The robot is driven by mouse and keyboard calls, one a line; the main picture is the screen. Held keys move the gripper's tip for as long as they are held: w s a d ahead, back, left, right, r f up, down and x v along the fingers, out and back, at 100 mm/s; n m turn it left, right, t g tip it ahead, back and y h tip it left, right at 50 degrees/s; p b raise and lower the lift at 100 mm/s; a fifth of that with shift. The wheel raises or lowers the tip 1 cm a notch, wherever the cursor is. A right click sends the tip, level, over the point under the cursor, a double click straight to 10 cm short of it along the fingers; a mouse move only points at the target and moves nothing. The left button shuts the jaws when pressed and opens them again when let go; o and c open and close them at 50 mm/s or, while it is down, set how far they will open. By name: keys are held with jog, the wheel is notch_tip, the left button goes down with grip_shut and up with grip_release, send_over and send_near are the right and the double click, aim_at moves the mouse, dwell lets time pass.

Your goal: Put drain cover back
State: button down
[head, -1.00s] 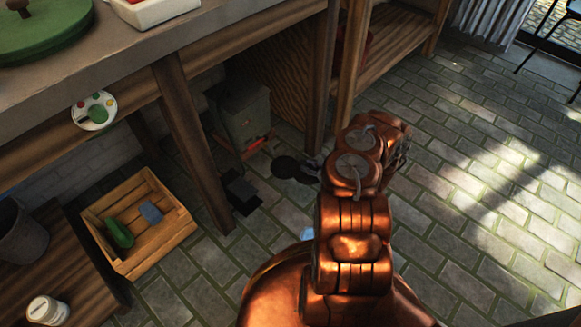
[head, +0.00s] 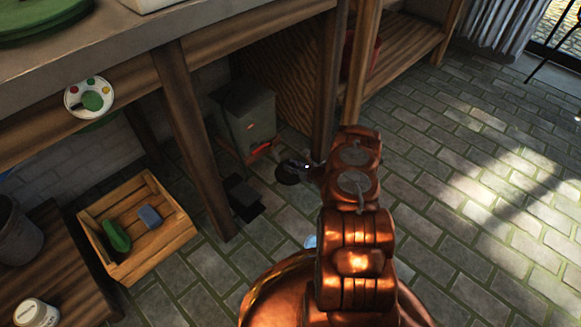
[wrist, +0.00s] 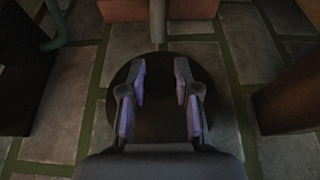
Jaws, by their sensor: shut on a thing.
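The drain cover looks like a dark round disc (head: 285,176) close to the floor, below and left of my copper arm. In the wrist view the dark disc (wrist: 160,125) fills the middle, under and between the fingers. My gripper (head: 308,167) is shut on it, and its two fingers (wrist: 160,80) stand apart over the disc. The exact grip point is too dark to make out. I cannot tell whether the disc touches the floor. A black angular patch (head: 246,211) lies on the floor left of the disc; I cannot tell whether it is an opening.
A grey-green bin (head: 247,120) stands behind the disc, under the workbench (head: 235,50). A bench leg (head: 196,140) rises left of the dark patch. A wooden crate (head: 165,245) with a green item and a blue-grey block sits further left. The paved floor at right is clear.

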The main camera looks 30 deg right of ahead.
jog(key=shift+w+a+f+b, duration=0.15)
jog(key=shift+w+f+b, duration=0.3)
jog(key=shift+w+f, duration=0.35)
jog(key=shift+f, duration=0.3)
jog(key=c, duration=0.8)
grip_release()
jog(key=shift+c, duration=0.2)
jog(key=shift+r, duration=0.1)
